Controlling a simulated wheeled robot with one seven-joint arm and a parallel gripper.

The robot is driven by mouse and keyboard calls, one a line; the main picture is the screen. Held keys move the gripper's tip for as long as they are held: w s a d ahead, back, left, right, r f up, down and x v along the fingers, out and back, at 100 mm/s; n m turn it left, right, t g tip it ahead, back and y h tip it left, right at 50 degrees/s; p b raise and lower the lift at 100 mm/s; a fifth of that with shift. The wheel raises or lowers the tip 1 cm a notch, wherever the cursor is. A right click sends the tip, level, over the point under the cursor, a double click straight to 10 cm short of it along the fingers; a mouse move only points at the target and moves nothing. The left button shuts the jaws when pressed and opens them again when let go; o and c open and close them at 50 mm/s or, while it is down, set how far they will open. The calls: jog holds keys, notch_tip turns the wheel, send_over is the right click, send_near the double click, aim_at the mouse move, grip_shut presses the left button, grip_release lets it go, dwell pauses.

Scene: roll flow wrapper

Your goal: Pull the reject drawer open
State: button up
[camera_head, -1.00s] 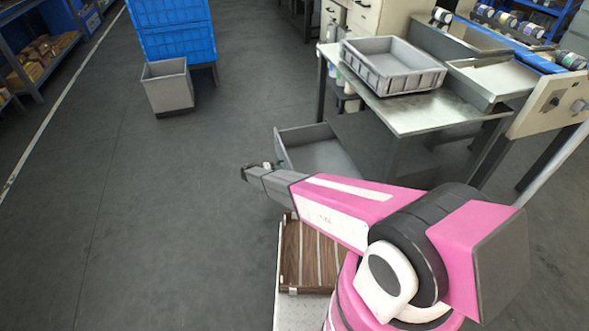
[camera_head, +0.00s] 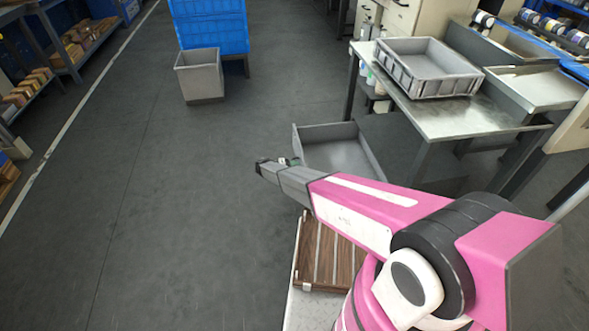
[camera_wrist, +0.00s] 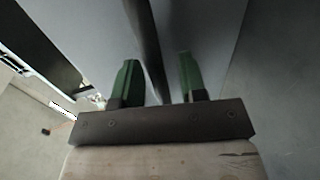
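The reject drawer (camera_head: 340,157) is a grey open-topped box standing pulled out below the steel table in the head view. Its inside looks empty. My gripper (camera_head: 286,163) is at the drawer's near left side, largely hidden by my arm in the head view. In the wrist view my gripper (camera_wrist: 160,82) shows two green fingers apart, with a narrow dark strip, perhaps a drawer edge or handle, running between them. A small gap seems to show on each side of the strip; contact cannot be told.
The steel table (camera_head: 440,118) carries a grey crate (camera_head: 430,88). A grey bin (camera_head: 200,77) stands before blue crates (camera_head: 210,30) at upper left. A slatted wooden piece (camera_head: 325,255) lies below my arm. The floor at left is clear.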

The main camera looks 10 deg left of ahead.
jog(key=v, duration=1)
jog(key=shift+a, duration=0.35)
jog(key=shift+s+a, duration=0.15)
jog(key=shift+s, duration=0.05)
